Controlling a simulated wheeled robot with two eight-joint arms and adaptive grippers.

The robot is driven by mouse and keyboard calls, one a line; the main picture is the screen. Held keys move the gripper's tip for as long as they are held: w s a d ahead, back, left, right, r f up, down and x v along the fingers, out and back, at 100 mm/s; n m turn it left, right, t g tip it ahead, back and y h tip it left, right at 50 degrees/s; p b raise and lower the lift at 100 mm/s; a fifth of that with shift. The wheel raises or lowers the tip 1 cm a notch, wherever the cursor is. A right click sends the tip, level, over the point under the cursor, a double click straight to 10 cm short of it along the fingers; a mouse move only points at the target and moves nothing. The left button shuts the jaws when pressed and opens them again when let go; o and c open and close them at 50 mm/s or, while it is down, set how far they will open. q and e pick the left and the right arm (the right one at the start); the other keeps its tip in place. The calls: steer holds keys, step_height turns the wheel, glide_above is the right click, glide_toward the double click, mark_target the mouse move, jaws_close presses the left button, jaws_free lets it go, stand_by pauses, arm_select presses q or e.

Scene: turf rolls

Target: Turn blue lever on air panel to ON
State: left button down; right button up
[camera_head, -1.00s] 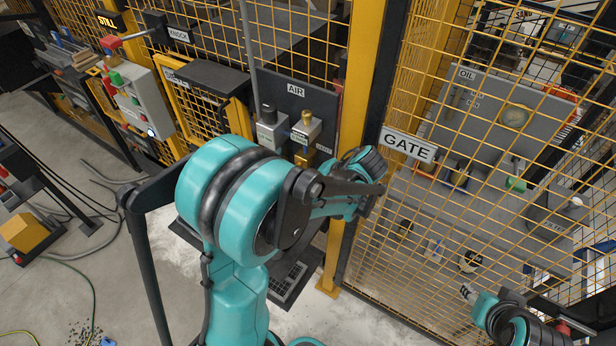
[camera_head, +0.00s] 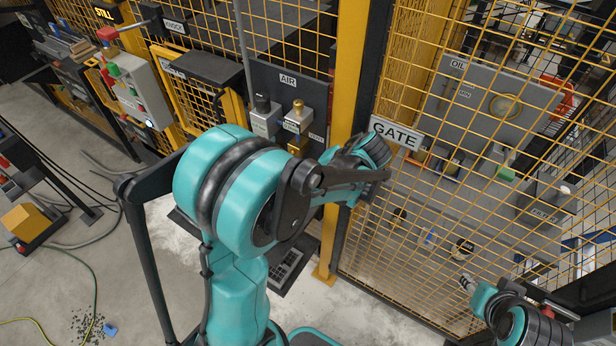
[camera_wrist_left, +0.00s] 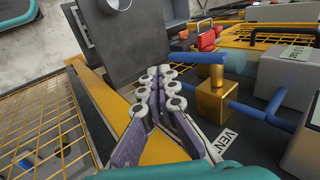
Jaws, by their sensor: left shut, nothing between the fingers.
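The dark air panel (camera_head: 318,95) with its AIR label is in the middle of the head view, just behind my left arm. A brass valve (camera_head: 296,146) sits low on it; it also shows in the left wrist view (camera_wrist_left: 216,104). There, the blue lever (camera_wrist_left: 192,57) extends left from the valve's brass post. My left gripper (camera_wrist_left: 160,72) is shut and empty, its tips close to the lever's left end; I cannot tell whether they touch. In the head view my left arm hides the lever. My right gripper (camera_head: 468,284) is at the lower right, its jaws unclear.
The yellow mesh fence with the GATE sign (camera_head: 396,132) stands right of the air panel beside a yellow post (camera_head: 352,70). In the left wrist view, blue pipes (camera_wrist_left: 265,115), grey blocks and a VENT label (camera_wrist_left: 225,142) lie right of the fingers. A grey plate (camera_wrist_left: 120,40) is beyond them.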

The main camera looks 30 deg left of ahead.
arm_select(q)
steer(key=d+r, duration=0.2)
steer(key=d, duration=0.8)
steer(key=shift+s+r+p, duration=0.2)
steer(key=shift+r+p, duration=0.15)
steer(key=shift+r, duration=0.05)
arm_select(e)
steer(key=shift+d+r, duration=0.25)
steer(key=shift+r, duration=0.15)
arm_select(q)
steer(key=shift+d, duration=0.15)
arm_select(e)
steer(key=shift+d, duration=0.1)
